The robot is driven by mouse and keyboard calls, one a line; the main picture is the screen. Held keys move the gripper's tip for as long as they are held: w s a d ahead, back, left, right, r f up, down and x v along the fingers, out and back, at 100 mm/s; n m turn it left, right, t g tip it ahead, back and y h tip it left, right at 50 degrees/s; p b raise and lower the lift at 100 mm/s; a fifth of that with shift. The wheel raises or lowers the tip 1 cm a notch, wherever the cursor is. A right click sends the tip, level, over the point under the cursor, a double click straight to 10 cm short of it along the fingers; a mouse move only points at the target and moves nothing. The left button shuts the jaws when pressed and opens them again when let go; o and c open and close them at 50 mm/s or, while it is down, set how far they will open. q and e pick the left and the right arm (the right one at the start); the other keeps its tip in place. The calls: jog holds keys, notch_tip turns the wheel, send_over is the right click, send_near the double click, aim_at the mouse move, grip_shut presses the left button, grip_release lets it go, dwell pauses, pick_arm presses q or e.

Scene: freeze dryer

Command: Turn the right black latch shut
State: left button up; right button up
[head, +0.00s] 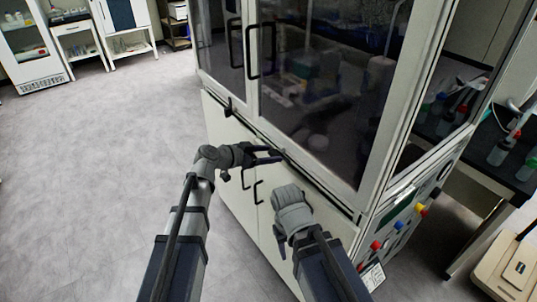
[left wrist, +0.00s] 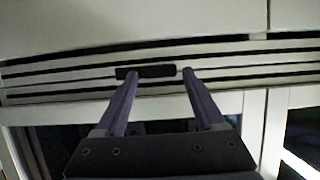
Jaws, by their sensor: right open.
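The freeze dryer (head: 230,122) is a tall white cabinet with dark glass doors. Its left black latch (head: 228,106) sticks up at the rail below the doors. The right black latch (left wrist: 147,72) is a short dark bar lying along the striped rail in the left wrist view. In the head view my left gripper hides it. My left gripper (head: 277,155) is at the rail, its fingers apart. In the left wrist view its fingertips (left wrist: 158,73) are at the latch, one overlapping its left part. My right gripper (head: 281,243) is lower, near the lower cabinet front, its fingers mostly hidden.
Black door handles (head: 262,50) stand out on the upper glass doors, and lower handles (head: 258,191) on the lower doors. A control panel with coloured buttons (head: 376,245) is on the right side. A bench with bottles (head: 500,150) is at the right. The floor at left is clear.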

pick_arm(q)
grip_shut()
dwell(0.3)
jog(key=shift+w, duration=0.1)
jog(key=n, duration=0.1)
jog(key=n+g+h, duration=0.1)
jog(key=b, duration=0.1)
jog(key=shift+w+a+f+n, duration=0.2)
jog(key=shift+w+n, duration=0.05)
jog(key=shift+n, duration=0.15)
jog(key=n+g+h+b, duration=0.1)
jog(key=n+h+b, duration=0.1)
jog(key=n, duration=0.1)
jog(key=shift+w+a+f+g, duration=0.15)
jog(key=shift+f+g, duration=0.15)
jog(key=shift+g, duration=0.1)
jog(key=n+b, duration=0.1)
jog(key=n+h+b, duration=0.2)
jog(key=n+b, duration=0.1)
jog(key=shift+a+f+g, duration=0.1)
jog(key=shift+f+g, duration=0.2)
jog(key=shift+g, duration=0.1)
jog(key=shift+n+h+b, duration=0.9)
jog(key=shift+n+b, duration=0.6)
jog(key=shift+n, duration=0.3)
